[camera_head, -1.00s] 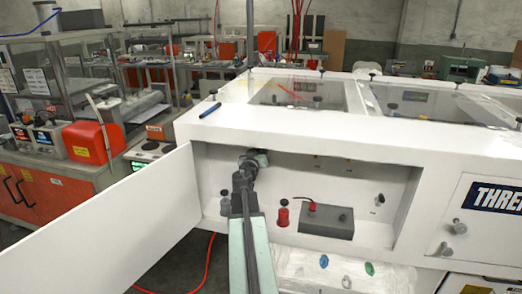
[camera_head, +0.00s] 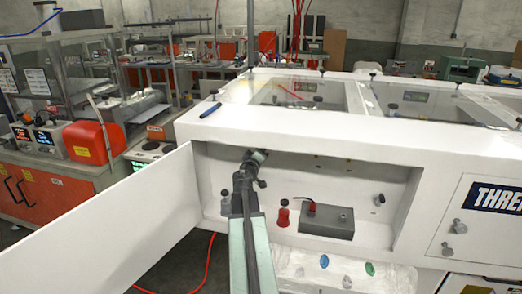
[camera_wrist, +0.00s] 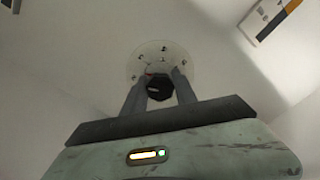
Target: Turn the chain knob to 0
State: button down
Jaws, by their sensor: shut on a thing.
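In the wrist view, a black faceted knob (camera_wrist: 160,88) sits at the centre of a pale round dial (camera_wrist: 150,52) with small dark marks around it. A small red mark shows at the knob's upper left edge. I cannot read the dial's numbers. My gripper (camera_wrist: 160,93) has a finger on each side of the knob and is shut on it. In the head view, my gripper (camera_head: 254,160) reaches into the open recess of the white machine (camera_head: 300,130), up to its back wall at the upper left. There the arm hides the knob and dial.
A grey box (camera_head: 326,221) and a red knob (camera_head: 283,216) stand on the recess floor right of my arm. A dark knob (camera_head: 226,203) is close on its left. The white door (camera_head: 110,230) hangs open at left. A blue marker (camera_head: 210,110) lies on top.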

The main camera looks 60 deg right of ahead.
jog(key=n, duration=0.6)
jog(key=shift+n, duration=0.3)
jog(key=n, duration=0.6)
jog(key=shift+r+n, duration=0.1)
jog(key=shift+n, duration=0.3)
jog(key=c, duration=1)
grip_release()
jog(key=v, duration=0.7)
jog(key=shift+a, duration=0.4)
